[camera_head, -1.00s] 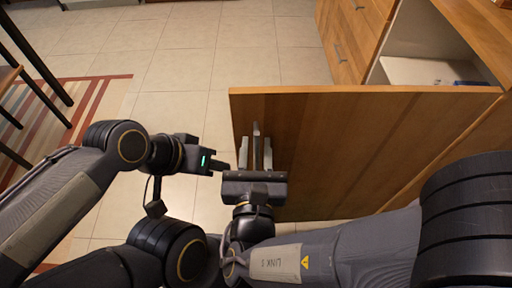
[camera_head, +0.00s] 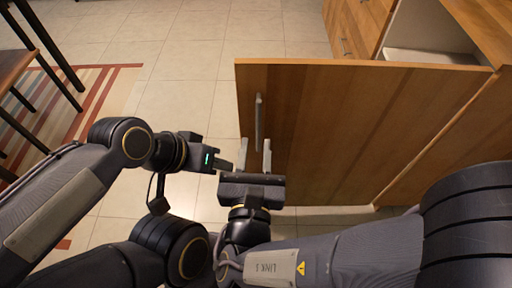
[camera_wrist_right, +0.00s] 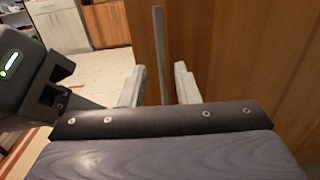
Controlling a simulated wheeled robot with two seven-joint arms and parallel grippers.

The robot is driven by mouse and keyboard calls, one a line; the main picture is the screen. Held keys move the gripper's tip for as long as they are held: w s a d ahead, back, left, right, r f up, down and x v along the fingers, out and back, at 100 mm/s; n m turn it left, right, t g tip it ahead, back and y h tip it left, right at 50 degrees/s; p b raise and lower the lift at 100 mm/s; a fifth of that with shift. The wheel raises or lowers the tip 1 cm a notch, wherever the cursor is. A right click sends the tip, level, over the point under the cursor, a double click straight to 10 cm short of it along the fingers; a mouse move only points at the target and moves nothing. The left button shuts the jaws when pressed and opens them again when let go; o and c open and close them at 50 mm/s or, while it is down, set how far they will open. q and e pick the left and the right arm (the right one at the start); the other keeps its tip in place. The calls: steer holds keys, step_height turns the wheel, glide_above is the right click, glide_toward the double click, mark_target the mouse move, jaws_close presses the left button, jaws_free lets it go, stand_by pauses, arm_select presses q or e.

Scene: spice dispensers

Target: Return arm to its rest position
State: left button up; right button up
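My right gripper (camera_head: 255,154) is open and empty, its two pale fingers pointing at the open wooden cabinet door (camera_head: 340,130). The door's vertical metal handle (camera_head: 259,122) stands just beyond the fingertips in the head view. In the right wrist view the handle (camera_wrist_right: 161,55) rises between and beyond the two fingers (camera_wrist_right: 158,88). My left gripper (camera_head: 226,165) is left of the right one, beside it, pointing right. Its fingers are seen side-on, so its opening is unclear. Part of it shows at the left of the right wrist view (camera_wrist_right: 50,85).
The open cabinet (camera_head: 430,35) with a white shelf is at the upper right, with drawers (camera_head: 352,25) beside it. A striped rug (camera_head: 95,95) and a chair (camera_head: 25,65) are at the left. Tiled floor (camera_head: 190,60) is clear in the middle.

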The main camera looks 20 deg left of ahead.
steer(key=w+d+f+m+g+h, duration=0.1)
steer(key=w+d+m+g+h, duration=0.25)
steer(key=d+m+h, duration=0.6)
steer(key=w+d+f+m+g+h, duration=0.3)
steer(key=d+m, duration=0.4)
steer(key=d, duration=0.8)
steer(key=s+d+f+m+g+y, duration=0.25)
steer(key=s+d+m+g, duration=0.2)
steer(key=m, duration=0.25)
steer(key=s+d+f+m+g+y, duration=0.1)
steer(key=s+d+m+g+y, duration=0.25)
steer(key=d+m, duration=0.35)
step_height(320, 180, up, 38)
steer(key=s+a+m+t+y+p, duration=0.2)
steer(key=m+p, duration=0.9)
steer(key=p, duration=2.3)
steer(key=shift+a+r+t+y+p, duration=0.15)
steer(key=shift+a+t+y+p, duration=0.3)
steer(key=shift+y, duration=0.8)
